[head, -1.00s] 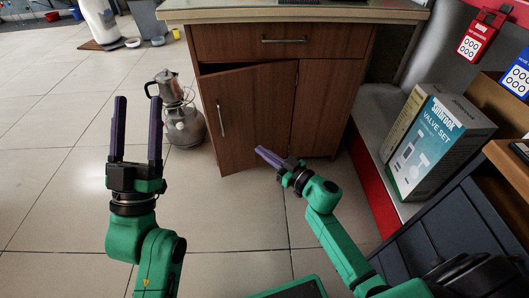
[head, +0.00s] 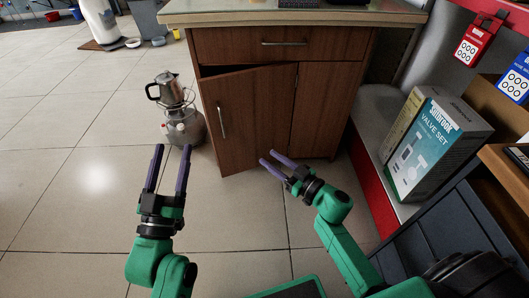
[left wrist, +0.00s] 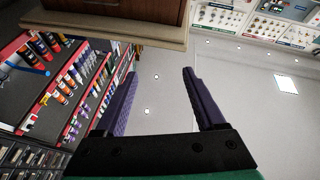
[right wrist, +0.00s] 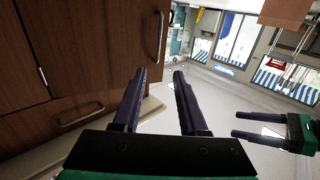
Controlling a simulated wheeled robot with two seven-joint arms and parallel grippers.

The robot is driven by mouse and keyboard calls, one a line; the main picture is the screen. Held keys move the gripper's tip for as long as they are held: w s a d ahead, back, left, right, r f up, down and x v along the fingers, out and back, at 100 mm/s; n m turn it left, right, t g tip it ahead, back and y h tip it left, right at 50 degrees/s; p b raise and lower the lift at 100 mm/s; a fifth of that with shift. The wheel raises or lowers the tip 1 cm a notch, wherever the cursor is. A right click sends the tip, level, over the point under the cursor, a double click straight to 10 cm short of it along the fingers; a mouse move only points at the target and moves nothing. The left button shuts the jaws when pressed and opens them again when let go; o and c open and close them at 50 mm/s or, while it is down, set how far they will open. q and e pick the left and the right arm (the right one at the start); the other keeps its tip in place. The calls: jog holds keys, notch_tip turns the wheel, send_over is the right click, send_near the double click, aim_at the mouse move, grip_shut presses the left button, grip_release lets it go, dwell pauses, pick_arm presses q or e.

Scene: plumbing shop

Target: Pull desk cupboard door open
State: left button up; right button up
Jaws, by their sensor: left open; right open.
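The brown wooden desk cupboard (head: 320,110) stands ahead in the head view. Its left door (head: 245,130) is slightly ajar, with a dark gap along its top edge. The metal door handle (head: 222,121) is upright near the door's left edge. My right gripper (head: 268,157) is open and empty in front of the door's lower right part, apart from the handle. My left gripper (head: 173,148) is open and empty, left of the door and lower than its handle.
A kettle (head: 167,88) on a gas burner (head: 183,125) stands left of the cupboard, just beyond my left fingertips. A valve set box (head: 435,150) stands on a shelf at the right.

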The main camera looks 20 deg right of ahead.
pick_arm(q)
jog(key=s+f+g+p, duration=0.1)
jog(key=s+f+g, duration=0.2)
jog(key=f, duration=0.5)
jog(key=s+d+f+g+y+p, duration=0.1)
jog(key=s+f+g, duration=0.2)
jog(key=s+f, duration=0.2)
jog(key=s+d+f+n+g+p, duration=0.1)
jog(key=s+f+g, duration=0.2)
jog(key=f, duration=0.8)
jog(key=shift+s+f+y, duration=0.15)
jog(key=shift+s+y, duration=0.25)
jog(key=shift+s, duration=0.5)
pick_arm(e)
jog(key=v, duration=1.1)
